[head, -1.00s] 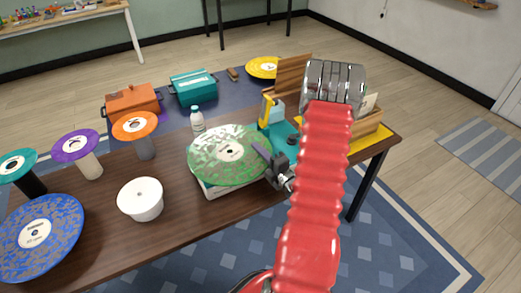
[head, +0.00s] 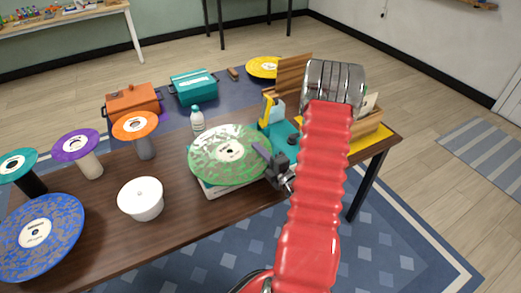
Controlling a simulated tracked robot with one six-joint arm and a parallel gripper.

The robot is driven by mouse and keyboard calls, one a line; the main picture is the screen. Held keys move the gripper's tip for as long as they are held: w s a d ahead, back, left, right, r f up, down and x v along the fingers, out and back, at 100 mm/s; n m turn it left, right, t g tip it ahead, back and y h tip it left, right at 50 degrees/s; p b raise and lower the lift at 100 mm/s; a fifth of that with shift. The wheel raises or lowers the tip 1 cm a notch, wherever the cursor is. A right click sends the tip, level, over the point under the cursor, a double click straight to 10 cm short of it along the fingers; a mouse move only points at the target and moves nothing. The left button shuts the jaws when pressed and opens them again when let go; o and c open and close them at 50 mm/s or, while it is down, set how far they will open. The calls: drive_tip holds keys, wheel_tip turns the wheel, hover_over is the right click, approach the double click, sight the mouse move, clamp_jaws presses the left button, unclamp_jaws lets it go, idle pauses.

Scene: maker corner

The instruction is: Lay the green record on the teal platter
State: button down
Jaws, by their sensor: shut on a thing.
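The green marbled record (head: 212,163) with a white label lies roughly level over a white-sided base (head: 213,190) on the brown table. My gripper (head: 264,154) is shut on the record's right edge. A thin teal edge shows under the record at its lower left. The record hides the platter's top, so I cannot tell whether the record touches it or hovers just above.
A white bottle (head: 197,122) stands just behind the record. Orange (head: 135,126), purple (head: 75,145) and teal (head: 15,164) discs sit on posts. A wooden crate (head: 368,127) is at right.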

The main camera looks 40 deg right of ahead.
drive_tip(key=shift+f, duration=0.45)
drive_tip(key=c, duration=2.2)
unclamp_jaws()
drive_tip(key=shift+s, duration=0.1)
drive_tip(key=shift+s+a, duration=0.3)
drive_tip(key=shift+s, duration=1.45)
drive_tip(key=shift+s+a, duration=0.35)
drive_tip(key=shift+s, duration=1.35)
drive_tip(key=shift+s+a, duration=0.3)
drive_tip(key=shift+s, duration=1.45)
drive_tip(key=shift+s, duration=0.1)
